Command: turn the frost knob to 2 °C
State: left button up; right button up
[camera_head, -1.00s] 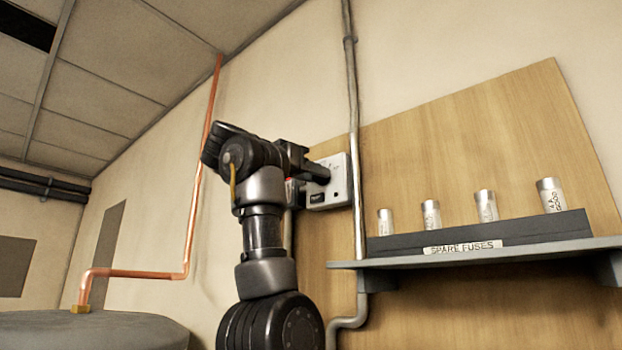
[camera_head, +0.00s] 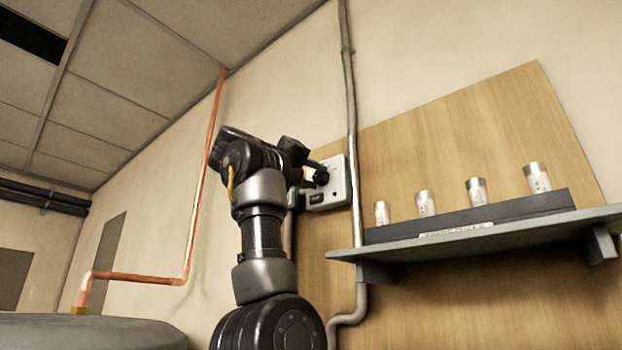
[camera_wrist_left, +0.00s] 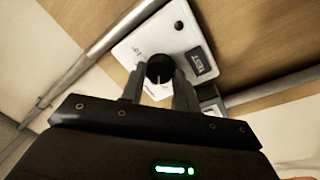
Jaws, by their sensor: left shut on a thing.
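The frost thermostat is a white box (camera_head: 338,186) on the wooden board, left of the metal conduit in the head view. It also shows in the left wrist view (camera_wrist_left: 185,28). Its round black knob (camera_wrist_left: 159,68) has a pale pointer line, and the dial marks around it are too small or hidden to read. My left gripper (camera_head: 318,174) is at the box front. In the left wrist view its two fingers (camera_wrist_left: 160,84) are shut on the knob, one on each side. My right gripper is in neither view.
A grey shelf (camera_head: 480,241) with a dark rack (camera_head: 470,216) of several spare fuses juts out at the right. A metal conduit (camera_head: 352,120) runs up beside the box. A copper pipe (camera_head: 203,180) rises at the left, above a grey tank (camera_head: 90,332).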

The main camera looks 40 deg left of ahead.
pick_arm(q)
jog(key=shift+n, duration=0.4)
jog(key=o, duration=1)
jog(key=shift+s, duration=0.1)
jog(key=shift+s+f+b, duration=0.2)
jog(key=shift+s+b, duration=0.1)
jog(key=shift+b, duration=0.15)
jog(key=shift+s+a+f+b, duration=0.15)
jog(key=shift+s+b, duration=0.65)
jog(key=shift+s, duration=0.85)
jog(key=shift+s+f+b, duration=0.15)
jog(key=shift+s+b, duration=0.7)
jog(key=shift+s, duration=0.85)
jog(key=shift+s+a+f+b, duration=0.15)
jog(key=shift+s+b, duration=0.65)
jog(key=shift+s, duration=0.85)
